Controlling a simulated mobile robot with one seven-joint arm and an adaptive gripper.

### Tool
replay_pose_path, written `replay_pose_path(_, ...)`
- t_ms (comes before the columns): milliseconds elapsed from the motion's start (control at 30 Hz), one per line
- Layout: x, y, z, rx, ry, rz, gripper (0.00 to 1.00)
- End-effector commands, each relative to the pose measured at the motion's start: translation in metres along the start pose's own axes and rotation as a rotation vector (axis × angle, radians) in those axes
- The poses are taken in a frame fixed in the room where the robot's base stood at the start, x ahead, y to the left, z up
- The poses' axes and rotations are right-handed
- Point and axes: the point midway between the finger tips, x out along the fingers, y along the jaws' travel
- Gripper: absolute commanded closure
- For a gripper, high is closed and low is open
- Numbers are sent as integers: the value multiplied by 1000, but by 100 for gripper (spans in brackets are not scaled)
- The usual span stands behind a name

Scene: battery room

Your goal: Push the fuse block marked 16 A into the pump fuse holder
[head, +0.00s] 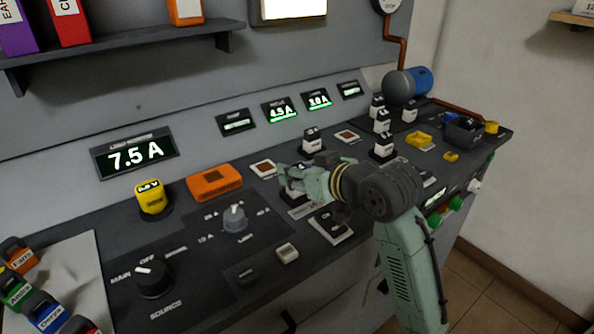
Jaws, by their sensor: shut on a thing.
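My gripper (285,179) is over the middle of the dark console, reaching in from the right. It is shut on a white-and-black fuse block (293,193), mostly hidden by the fingers; its marking cannot be read. The block is low, close to the console top; whether it sits in a holder is hidden. No rating is legible, and I cannot tell which holder is the pump's.
A load display (135,153) reads 7.5 A; smaller displays read 4.5 A (280,111) and 3.0 A (317,101). An orange box (214,181), a grey selector knob (235,218) and a yellow block (152,198) lie left. A blue-grey pump (408,86) stands at the far right.

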Motion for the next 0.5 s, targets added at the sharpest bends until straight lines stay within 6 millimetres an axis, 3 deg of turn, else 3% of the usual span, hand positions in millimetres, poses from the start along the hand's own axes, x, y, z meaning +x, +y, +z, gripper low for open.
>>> replay_pose_path(500, 4, 0, 10, -1, 1, 0, 100)
